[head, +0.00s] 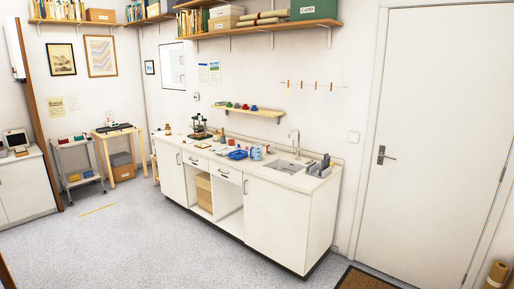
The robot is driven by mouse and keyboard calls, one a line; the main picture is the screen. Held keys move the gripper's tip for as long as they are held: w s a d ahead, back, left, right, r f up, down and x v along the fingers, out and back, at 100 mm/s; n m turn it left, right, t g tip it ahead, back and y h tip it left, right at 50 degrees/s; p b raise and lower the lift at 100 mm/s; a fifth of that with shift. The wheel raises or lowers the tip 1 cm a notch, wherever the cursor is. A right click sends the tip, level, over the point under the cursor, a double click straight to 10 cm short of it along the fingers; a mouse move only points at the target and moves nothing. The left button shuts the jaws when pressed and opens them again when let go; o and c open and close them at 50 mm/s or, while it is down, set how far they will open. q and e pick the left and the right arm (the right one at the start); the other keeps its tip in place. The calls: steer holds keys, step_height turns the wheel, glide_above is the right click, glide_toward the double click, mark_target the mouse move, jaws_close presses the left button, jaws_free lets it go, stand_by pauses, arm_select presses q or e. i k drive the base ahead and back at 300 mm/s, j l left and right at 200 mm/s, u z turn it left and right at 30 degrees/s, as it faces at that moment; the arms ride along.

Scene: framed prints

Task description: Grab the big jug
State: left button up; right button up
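No thing in the head view can be made out clearly as a big jug. On the white counter (222,158), left of the sink, stands a small bluish container (256,153). It is too small to tell whether it is a jug. Neither of my grippers shows in the view.
The grey floor (130,240) is mostly clear.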

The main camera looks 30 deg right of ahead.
mark_target(256, 149)
steer(key=i+l+z, duration=0.15)
steer(key=i+l, duration=0.25)
steer(key=i, duration=0.2)
steer(key=i+l+z, duration=0.15)
steer(key=i+l, duration=0.2)
steer(key=i, duration=0.3)
steer(key=i+l+z, duration=0.15)
steer(key=i, duration=0.45)
steer(key=i+l+z, duration=0.15)
steer(key=i+l, duration=0.15)
steer(key=i, duration=0.4)
steer(key=i+l+z, duration=0.15)
steer(key=i, duration=0.5)
